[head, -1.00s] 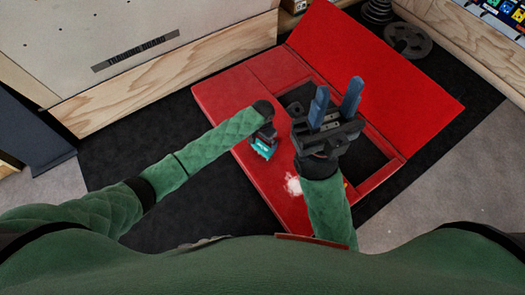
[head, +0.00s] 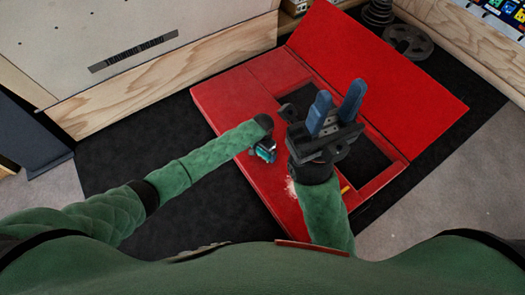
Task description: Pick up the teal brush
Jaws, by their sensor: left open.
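The teal brush (head: 264,154) shows as a small teal patch on the red bench-like surface, left of its dark opening. My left gripper (head: 268,147) points down right at the brush, with its jaws open. The wrist and the dark gripper body hide much of the brush, and I cannot tell whether the fingers touch it. My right gripper (head: 335,110) is open and empty, its two blue fingers apart and pointing up the picture above the dark opening.
The red surface (head: 225,100) has a dark opening and a raised red panel (head: 375,75) behind. A white powdery patch (head: 290,188) and a small yellow item (head: 346,189) lie near my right forearm. A wooden training board stands at upper left; weight plates (head: 408,41) lie at upper right.

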